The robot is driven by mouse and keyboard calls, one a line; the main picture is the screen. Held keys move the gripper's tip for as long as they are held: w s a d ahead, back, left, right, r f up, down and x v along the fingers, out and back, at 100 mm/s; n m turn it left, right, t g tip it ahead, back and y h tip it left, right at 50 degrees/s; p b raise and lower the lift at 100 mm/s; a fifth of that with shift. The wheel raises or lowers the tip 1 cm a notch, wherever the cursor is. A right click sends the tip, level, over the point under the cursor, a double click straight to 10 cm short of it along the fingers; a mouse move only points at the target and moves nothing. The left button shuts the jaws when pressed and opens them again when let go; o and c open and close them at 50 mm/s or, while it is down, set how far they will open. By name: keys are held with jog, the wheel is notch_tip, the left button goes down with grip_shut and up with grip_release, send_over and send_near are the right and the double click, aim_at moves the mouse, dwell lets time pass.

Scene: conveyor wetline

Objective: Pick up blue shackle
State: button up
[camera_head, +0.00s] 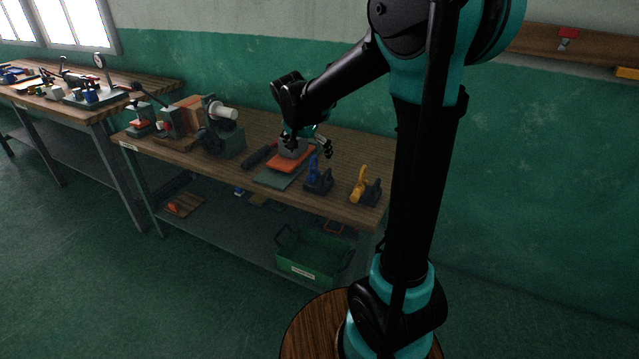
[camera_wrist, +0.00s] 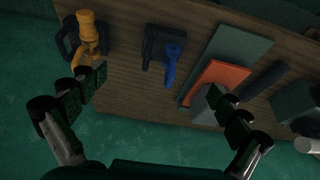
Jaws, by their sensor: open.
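The blue shackle (camera_head: 313,168) stands on the front part of the wooden workbench, with a dark block-like piece (camera_head: 322,184) beside it. In the wrist view the blue shackle (camera_wrist: 172,62) lies near the middle, against its dark piece (camera_wrist: 154,46). My gripper (camera_head: 308,148) is above the bench, behind and slightly left of the shackle in the head view. In the wrist view my gripper (camera_wrist: 160,90) has its fingers spread wide, with the shackle in the gap between them and nothing held. I cannot tell the exact height above the bench.
A yellow shackle (camera_head: 359,184) stands to the right. An orange block (camera_head: 293,158) on a grey-green plate (camera_head: 272,179) lies to the left, close to a fingertip in the wrist view. A grinder-like machine (camera_head: 226,140) is further left. A green crate (camera_head: 308,262) sits on the lower shelf.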

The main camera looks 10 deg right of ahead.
send_over(318, 182)
jog(key=s+a, duration=0.2)
jog(key=f, duration=1)
jog(key=shift+d, duration=0.25)
jog(key=shift+x, duration=3.1)
jog(key=shift+s+a, duration=0.1)
jog(key=shift+s, duration=0.05)
jog(key=shift+c, duration=0.5)
jog(key=c, duration=1.5)
